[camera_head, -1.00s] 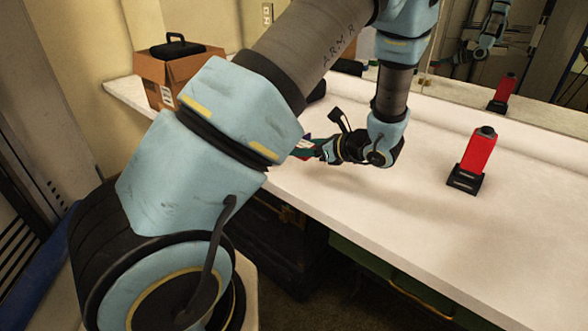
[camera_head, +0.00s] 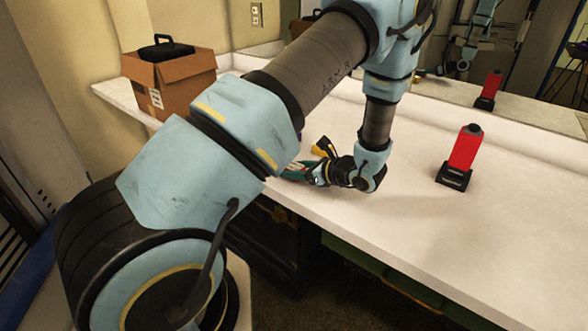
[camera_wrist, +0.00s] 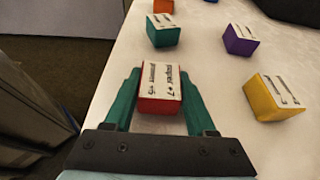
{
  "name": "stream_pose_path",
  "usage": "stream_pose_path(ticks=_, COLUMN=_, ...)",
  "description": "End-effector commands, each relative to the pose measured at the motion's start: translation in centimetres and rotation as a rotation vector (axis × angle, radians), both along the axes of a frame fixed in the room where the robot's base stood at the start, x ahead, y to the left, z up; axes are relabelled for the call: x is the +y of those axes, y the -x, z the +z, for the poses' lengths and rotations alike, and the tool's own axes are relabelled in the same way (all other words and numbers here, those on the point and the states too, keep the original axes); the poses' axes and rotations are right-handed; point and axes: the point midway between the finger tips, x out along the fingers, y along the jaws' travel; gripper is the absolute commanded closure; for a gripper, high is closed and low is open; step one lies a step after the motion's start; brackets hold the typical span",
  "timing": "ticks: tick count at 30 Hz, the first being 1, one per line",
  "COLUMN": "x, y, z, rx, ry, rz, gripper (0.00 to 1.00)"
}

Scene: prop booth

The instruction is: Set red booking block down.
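The red booking block (camera_wrist: 160,100), with a white printed top, sits between the teal fingers of my gripper (camera_wrist: 161,82) in the wrist view. Both fingers lie against its sides, so the gripper is shut on it. The block is over the white counter, close to its front edge; I cannot tell whether its underside touches. In the head view my gripper (camera_head: 296,171) is low at the counter's front edge, and the block is mostly hidden there by my arm and fingers.
Beyond the red block stand a teal block (camera_wrist: 163,34), a purple block (camera_wrist: 238,42) and an orange block (camera_wrist: 163,6). A yellow block (camera_wrist: 272,100) is to the right. An open cardboard box (camera_head: 185,85) and a red device (camera_head: 465,148) stand farther off.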

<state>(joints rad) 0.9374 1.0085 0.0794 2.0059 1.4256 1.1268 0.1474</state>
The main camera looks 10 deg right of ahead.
Motion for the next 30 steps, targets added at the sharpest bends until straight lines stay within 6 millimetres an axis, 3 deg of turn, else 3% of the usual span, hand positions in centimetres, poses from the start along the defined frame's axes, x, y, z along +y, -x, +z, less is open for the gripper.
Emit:
stream_pose_path(ticks=1, x=0.0, y=0.0, z=0.0, rx=0.001, ry=0.001, rz=0.000, gripper=0.39)
stream_pose_path(ticks=8, x=0.0, y=0.0, z=0.0, rx=0.001, ry=0.001, rz=0.000, gripper=0.14)
stream_pose_path(ticks=18, x=-0.1, y=0.1, z=0.5, rx=0.000, ry=0.001, rz=-0.001, gripper=0.14)
stream_pose_path(ticks=30, x=-5.1, y=5.3, z=3.2, rx=-0.001, ry=0.002, rz=-0.003, gripper=0.14)
